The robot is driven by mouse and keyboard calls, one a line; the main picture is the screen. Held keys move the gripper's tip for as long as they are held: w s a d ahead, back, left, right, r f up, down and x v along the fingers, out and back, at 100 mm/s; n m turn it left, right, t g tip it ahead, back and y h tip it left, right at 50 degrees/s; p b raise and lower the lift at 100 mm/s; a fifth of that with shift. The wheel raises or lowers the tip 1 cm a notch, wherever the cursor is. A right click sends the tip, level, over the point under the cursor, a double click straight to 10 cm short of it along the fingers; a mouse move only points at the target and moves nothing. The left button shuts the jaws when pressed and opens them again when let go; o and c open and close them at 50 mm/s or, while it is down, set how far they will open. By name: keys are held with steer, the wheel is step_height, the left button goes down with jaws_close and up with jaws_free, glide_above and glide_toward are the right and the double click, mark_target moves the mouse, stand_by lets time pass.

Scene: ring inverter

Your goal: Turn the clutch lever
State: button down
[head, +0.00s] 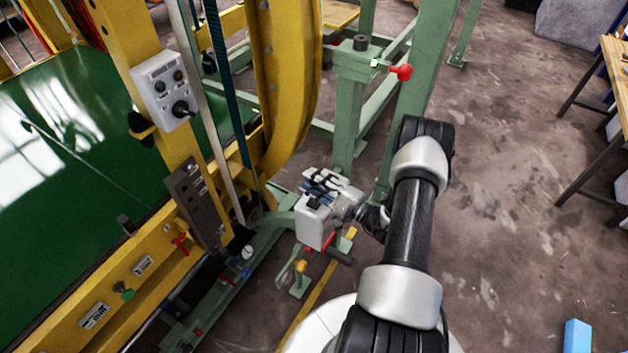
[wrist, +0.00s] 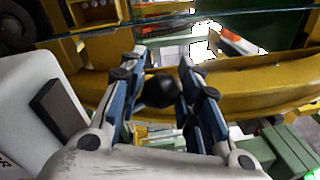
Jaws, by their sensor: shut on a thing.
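My gripper (head: 318,184) is low beside the yellow ring frame, at the green support. In the wrist view, its two blue-and-grey fingers (wrist: 165,92) stand on either side of a round black knob (wrist: 160,91) and are shut on it. The knob appears to be the clutch lever's end; its shaft is hidden. In the head view the knob cannot be made out behind the fingers.
The curved yellow ring (head: 285,90) and green posts (head: 348,130) stand close to the gripper. A white box (head: 312,228) is right beside it. A red knob (head: 401,72) sits on the green frame. Open floor (head: 510,200) lies to the right.

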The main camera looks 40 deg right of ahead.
steer(key=shift+d+r, duration=0.1)
steer(key=shift+d, duration=0.15)
steer(key=c, duration=1.4)
jaws_free()
steer(key=shift+o, duration=0.8)
steer(key=shift+a, duration=0.1)
steer(key=v, duration=1.2)
steer(key=shift+c, duration=0.3)
